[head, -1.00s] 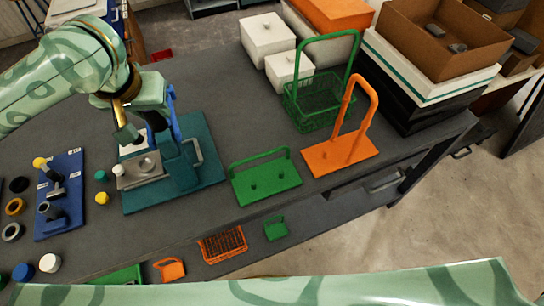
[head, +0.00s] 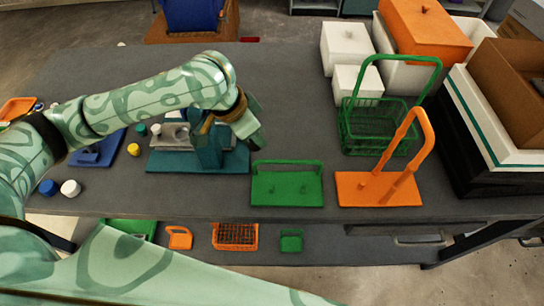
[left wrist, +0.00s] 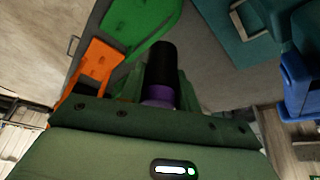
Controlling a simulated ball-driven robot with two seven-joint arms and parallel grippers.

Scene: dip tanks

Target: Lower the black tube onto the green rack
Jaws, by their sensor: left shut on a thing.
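My left gripper (head: 255,138) is at the right end of the teal fixture, close to the upper left corner of the green rack in the head view. In the left wrist view my left gripper (left wrist: 160,100) is shut on the black tube (left wrist: 160,65), which has a purple band near the jaws. The green rack (head: 287,190) is a flat plate with a handle and short pegs. In the left wrist view the green rack (left wrist: 135,25) lies beyond the tube, apparently apart from it. My right gripper is not in view.
An orange rack (head: 350,190) with a tall handle stands right of the green rack. A green wire basket (head: 375,130) is behind it. The teal fixture (head: 205,160) is on the left. White boxes (head: 345,48) stand at the back. The bench's front edge is near.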

